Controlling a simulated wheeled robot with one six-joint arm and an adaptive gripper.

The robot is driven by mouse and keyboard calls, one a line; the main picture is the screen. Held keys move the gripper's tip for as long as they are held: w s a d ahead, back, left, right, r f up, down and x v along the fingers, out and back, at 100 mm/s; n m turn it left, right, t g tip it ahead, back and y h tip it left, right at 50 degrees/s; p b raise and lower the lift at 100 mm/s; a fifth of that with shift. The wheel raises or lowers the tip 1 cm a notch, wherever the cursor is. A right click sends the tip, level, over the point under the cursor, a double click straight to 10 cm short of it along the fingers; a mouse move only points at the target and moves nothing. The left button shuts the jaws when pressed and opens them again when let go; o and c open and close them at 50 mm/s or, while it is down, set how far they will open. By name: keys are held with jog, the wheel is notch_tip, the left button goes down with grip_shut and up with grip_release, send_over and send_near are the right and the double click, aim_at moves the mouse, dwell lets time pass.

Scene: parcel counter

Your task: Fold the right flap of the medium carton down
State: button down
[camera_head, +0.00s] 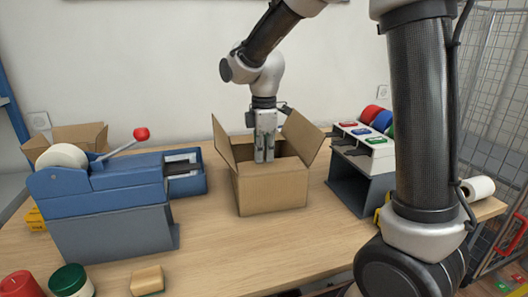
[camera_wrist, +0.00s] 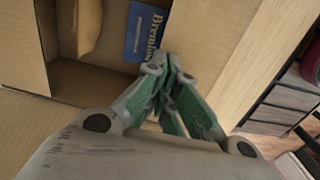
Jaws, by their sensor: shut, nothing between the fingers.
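The medium carton (camera_head: 272,192) stands in the middle of the counter, its top open. Its right flap (camera_head: 303,137) stands up and leans outward to the right. Its left flap (camera_head: 224,143) also stands up. My gripper (camera_head: 264,158) points down at the carton's opening, between the two flaps, with its fingers together and empty. In the wrist view, the fingertips (camera_wrist: 163,62) are over the opening, beside the broad right flap (camera_wrist: 240,45). Inside the carton lie a blue printed item (camera_wrist: 145,30) and a tan item (camera_wrist: 88,25). Whether the fingers touch the flap I cannot tell.
A blue tape dispenser (camera_head: 100,190) with a red-knobbed lever stands left of the carton. A grey stand (camera_head: 362,185) with coloured rolls is close on the right. Another open carton (camera_head: 85,135) sits behind the dispenser. The counter in front of the medium carton (camera_head: 235,245) is clear.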

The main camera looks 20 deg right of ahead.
jog(key=shift+f+g, duration=0.3)
jog(key=shift+f, duration=0.05)
jog(key=shift+s, duration=0.1)
